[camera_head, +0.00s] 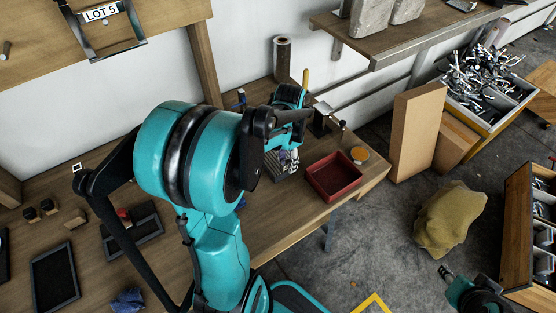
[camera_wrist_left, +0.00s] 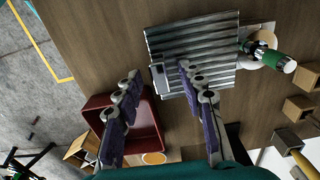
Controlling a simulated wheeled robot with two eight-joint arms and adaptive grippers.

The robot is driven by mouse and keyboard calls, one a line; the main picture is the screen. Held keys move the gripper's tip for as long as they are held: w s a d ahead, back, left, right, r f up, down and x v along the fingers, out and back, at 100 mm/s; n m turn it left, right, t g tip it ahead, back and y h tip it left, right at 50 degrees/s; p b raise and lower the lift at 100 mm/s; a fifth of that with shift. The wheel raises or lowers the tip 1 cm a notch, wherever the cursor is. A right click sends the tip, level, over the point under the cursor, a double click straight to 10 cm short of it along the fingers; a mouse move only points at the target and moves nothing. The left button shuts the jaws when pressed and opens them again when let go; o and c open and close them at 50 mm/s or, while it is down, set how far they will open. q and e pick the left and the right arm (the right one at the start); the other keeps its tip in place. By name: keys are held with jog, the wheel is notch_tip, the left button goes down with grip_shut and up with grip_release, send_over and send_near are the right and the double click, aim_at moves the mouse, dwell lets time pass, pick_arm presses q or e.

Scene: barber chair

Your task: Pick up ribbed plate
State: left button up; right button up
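The ribbed plate (camera_wrist_left: 208,42) is a grey metal plate with parallel ridges, lying on the wooden bench in the left wrist view. In the head view part of it (camera_head: 281,174) shows below my left gripper (camera_head: 289,157); the rest is hidden by my arm. In the left wrist view my left gripper (camera_wrist_left: 158,75) is open with purple-padded fingers wide apart. One fingertip overlaps the plate's near edge, and the other is off it, by the red tray. No grip shows. Part of my right arm (camera_head: 473,298) is at the lower right, away from the bench; its gripper (camera_head: 446,272) is small and unclear.
A red tray (camera_head: 353,186) stands just right of the plate, with an orange round item (camera_head: 359,155) beside it. A green cylinder (camera_wrist_left: 270,54) lies against the plate's far side in the wrist view. A brown roll (camera_head: 282,58) stands near the wall.

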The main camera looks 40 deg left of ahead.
pick_arm(q)
jog(key=shift+f, duration=0.2)
jog(key=shift+c, duration=0.3)
grip_shut()
jog(key=shift+r, duration=0.1)
notch_tip(320, 180, up, 9)
jog(key=p, duration=0.4)
jog(key=shift+r, duration=0.45)
